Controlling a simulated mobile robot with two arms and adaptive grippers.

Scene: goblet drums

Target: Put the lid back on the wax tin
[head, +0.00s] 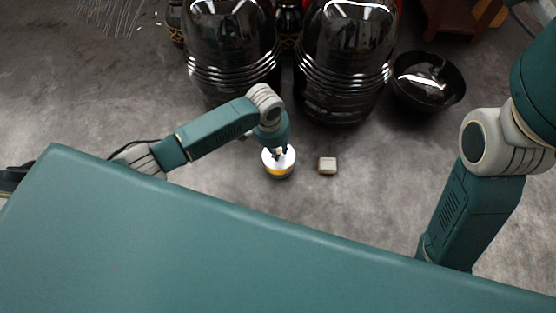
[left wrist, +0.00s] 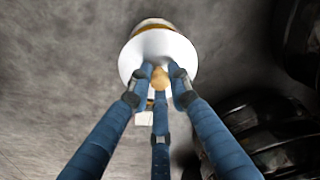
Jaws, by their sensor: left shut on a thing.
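The wax tin (head: 279,173), with a yellow band and a dark lower part, stands on the grey floor near the middle of the head view. The round white lid (head: 267,159) with a tan knob is directly over it. My left gripper (head: 279,151) comes down from above and is shut on the lid's knob. In the left wrist view my left gripper (left wrist: 160,80) has its blue fingers around the knob, and the white lid (left wrist: 139,60) hides most of the tin. I cannot tell whether lid and tin touch. My right gripper is out of view.
The floor left of the tin is mostly clear.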

